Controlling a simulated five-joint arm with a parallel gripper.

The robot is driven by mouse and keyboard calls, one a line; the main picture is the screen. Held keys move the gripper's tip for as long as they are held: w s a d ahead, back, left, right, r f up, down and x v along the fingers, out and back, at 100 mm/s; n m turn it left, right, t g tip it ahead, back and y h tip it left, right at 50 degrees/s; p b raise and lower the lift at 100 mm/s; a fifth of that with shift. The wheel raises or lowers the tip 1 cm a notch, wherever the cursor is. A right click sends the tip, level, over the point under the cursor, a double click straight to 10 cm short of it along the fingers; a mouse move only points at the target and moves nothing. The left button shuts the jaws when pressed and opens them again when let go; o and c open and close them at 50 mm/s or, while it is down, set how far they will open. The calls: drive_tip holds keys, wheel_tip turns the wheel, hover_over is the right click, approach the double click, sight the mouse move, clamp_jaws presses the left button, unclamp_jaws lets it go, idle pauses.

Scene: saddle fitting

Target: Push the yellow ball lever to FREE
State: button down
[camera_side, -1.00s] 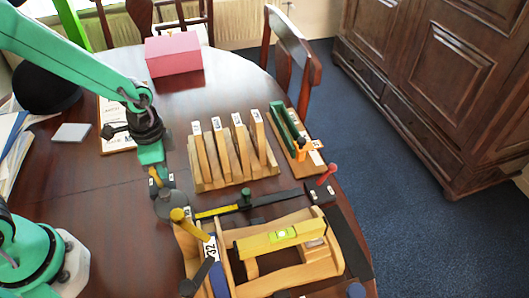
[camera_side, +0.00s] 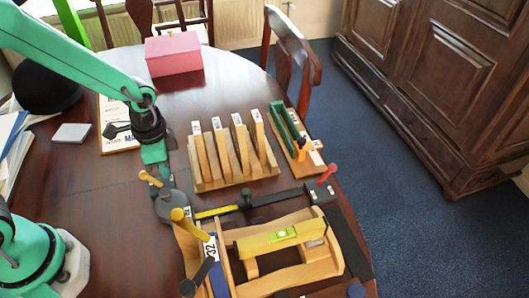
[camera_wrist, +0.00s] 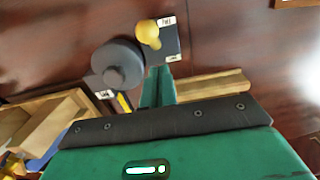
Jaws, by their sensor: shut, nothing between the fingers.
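The yellow ball lever (camera_side: 147,177) shows in the side view, its ball end leaning left beside the grey round clamp body (camera_side: 172,206). In the wrist view the yellow ball lever (camera_wrist: 148,32) stands on a dark plate (camera_wrist: 168,42), its ball close to a small white label (camera_wrist: 166,20) that appears to read FREE. A second white label (camera_wrist: 172,58) is at the plate's near edge. My gripper (camera_side: 162,168) is shut and empty, just right of the lever. In the wrist view my gripper (camera_wrist: 158,75) has its tips just short of the plate, apparently apart from the ball.
A wooden rack (camera_side: 230,183) with several labelled slats stands to the right. A black bar (camera_side: 270,201) runs right from the clamp.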

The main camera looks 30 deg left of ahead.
drive_tip(key=shift+r, duration=0.1)
wheel_tip(320, 180, up, 7)
idle(1.2)
idle(0.4)
wheel_tip(320, 180, up, 8)
drive_tip(key=f+n+t, duration=0.1)
drive_tip(key=n+t, duration=0.2)
drive_tip(key=n, duration=0.1)
hover_over(142, 172)
drive_tip(key=s+a+r+n+t, duration=0.2)
drive_tip(key=s+a+r+n, duration=0.2)
drive_tip(key=s+r+n, duration=0.1)
drive_tip(key=shift+a+r+t, duration=0.25)
drive_tip(key=shift+a+t, duration=0.05)
